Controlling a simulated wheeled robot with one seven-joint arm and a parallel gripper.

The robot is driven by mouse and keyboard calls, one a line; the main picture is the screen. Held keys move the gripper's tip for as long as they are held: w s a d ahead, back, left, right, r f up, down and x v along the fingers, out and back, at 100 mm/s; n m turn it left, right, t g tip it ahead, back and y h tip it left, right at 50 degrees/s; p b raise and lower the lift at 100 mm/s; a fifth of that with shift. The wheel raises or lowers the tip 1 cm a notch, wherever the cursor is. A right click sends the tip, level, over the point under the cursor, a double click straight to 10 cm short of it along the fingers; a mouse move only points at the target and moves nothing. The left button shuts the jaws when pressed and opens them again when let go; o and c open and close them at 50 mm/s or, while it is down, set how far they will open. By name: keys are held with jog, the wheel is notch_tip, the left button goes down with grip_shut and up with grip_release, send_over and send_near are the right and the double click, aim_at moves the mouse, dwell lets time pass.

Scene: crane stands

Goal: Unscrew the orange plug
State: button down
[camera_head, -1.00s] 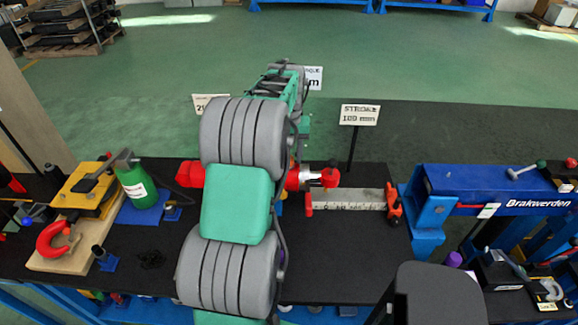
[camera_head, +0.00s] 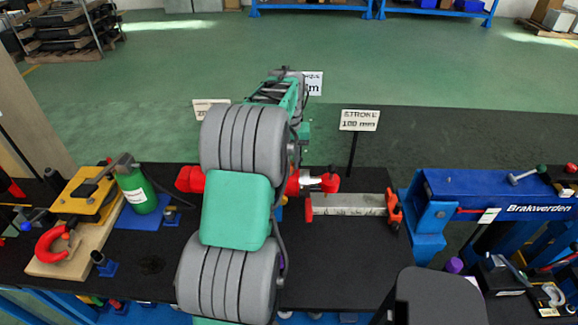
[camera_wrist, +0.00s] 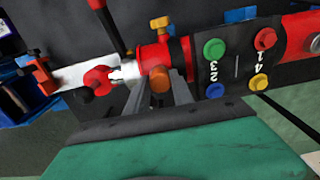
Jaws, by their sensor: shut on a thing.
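The orange plug (camera_wrist: 160,79) sticks out of the side of a red collar on a red cylinder (camera_wrist: 153,56) in the wrist view. The two grey fingers of my gripper (camera_wrist: 160,86) stand on either side of it and are shut on it. Its far end and any thread are hidden. In the head view my arm covers the plug and the gripper; only the cylinder's red ends (camera_head: 190,179) show at either side.
A dark panel beside the plug carries green (camera_wrist: 214,49), red, blue and yellow caps. A brass knob (camera_wrist: 159,23) sits above the collar. A scale bar (camera_head: 350,204) and a blue press (camera_head: 490,190) stand right; a green bottle (camera_head: 138,190) stands left.

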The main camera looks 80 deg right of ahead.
jog(key=shift+r, duration=0.15)
dwell(0.3)
jog(key=shift+r+n+p, duration=0.1)
jog(key=shift+n+p, duration=0.3)
jog(key=shift+n, duration=0.7)
jog(key=n, duration=0.3)
jog(key=shift+n+p, duration=0.35)
jog(key=shift+n, duration=0.75)
jog(key=n, duration=0.3)
